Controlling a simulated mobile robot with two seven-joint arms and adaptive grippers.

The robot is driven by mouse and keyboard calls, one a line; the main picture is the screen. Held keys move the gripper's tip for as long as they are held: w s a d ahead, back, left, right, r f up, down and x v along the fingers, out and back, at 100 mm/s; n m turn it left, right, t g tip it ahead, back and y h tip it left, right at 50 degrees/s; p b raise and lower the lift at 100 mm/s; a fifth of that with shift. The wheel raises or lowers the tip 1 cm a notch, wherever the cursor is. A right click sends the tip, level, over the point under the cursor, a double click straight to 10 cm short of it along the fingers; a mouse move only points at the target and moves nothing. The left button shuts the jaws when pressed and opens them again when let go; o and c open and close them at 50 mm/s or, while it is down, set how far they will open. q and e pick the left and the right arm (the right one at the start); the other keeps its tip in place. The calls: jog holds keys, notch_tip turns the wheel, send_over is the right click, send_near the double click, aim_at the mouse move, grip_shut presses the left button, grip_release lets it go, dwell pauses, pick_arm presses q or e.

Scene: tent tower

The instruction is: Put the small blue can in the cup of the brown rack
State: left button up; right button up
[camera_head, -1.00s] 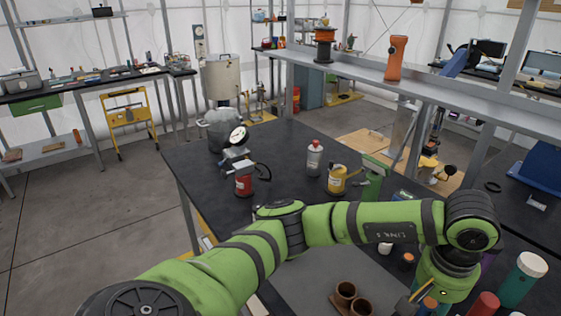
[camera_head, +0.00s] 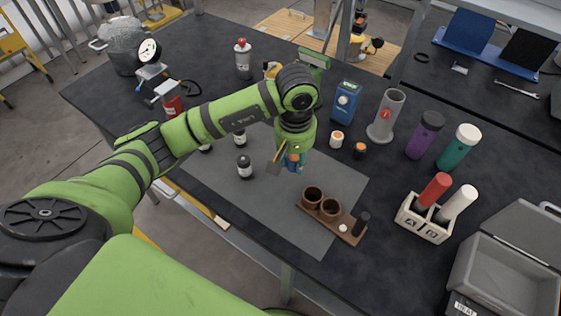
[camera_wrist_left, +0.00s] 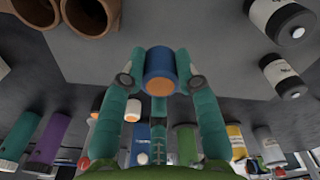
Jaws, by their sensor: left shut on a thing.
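The small blue can (camera_wrist_left: 160,67) is held between the teal fingers of my left gripper (camera_wrist_left: 160,82) in the left wrist view, its orange end facing the camera. In the head view the left gripper (camera_head: 291,164) points down over the grey mat, and little of the can shows. The brown rack (camera_head: 328,221) lies on the mat, below and slightly right of the gripper. Its two round cups (camera_head: 312,194) look empty and stand apart from the can. The cups (camera_wrist_left: 92,14) also show at the top left of the wrist view. My right gripper is not in view.
Small dark bottles (camera_head: 244,167) stand on the mat left of the gripper. A white holder (camera_head: 425,222) with red and white tubes and a grey box (camera_head: 505,275) stand at the right. Orange-capped jars (camera_head: 337,139) are behind. The mat's front part is clear.

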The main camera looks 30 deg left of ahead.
aim_at(282, 178)
pick_arm(q)
jog(key=shift+s+a+f+p, duration=0.15)
jog(key=shift+a+f, duration=0.2)
jog(key=shift+a, duration=0.25)
jog(key=shift+s+a+f+p, duration=0.15)
jog(key=shift+a+f, duration=0.15)
jog(key=shift+a, duration=0.3)
jog(key=shift+a+f, duration=0.15)
jog(key=shift+f, duration=0.05)
notch_tip(282, 178, down, 3)
jog(key=shift+f+p, duration=0.1)
jog(key=shift+p, duration=0.85)
jog(key=shift+f, duration=0.35)
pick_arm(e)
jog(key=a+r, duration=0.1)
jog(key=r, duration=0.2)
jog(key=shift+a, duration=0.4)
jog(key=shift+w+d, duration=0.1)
pick_arm(q)
jog(key=shift+f, duration=0.2)
jog(key=o, duration=0.9)
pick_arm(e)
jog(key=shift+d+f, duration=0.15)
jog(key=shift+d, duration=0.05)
pick_arm(q)
jog(key=shift+o, duration=0.2)
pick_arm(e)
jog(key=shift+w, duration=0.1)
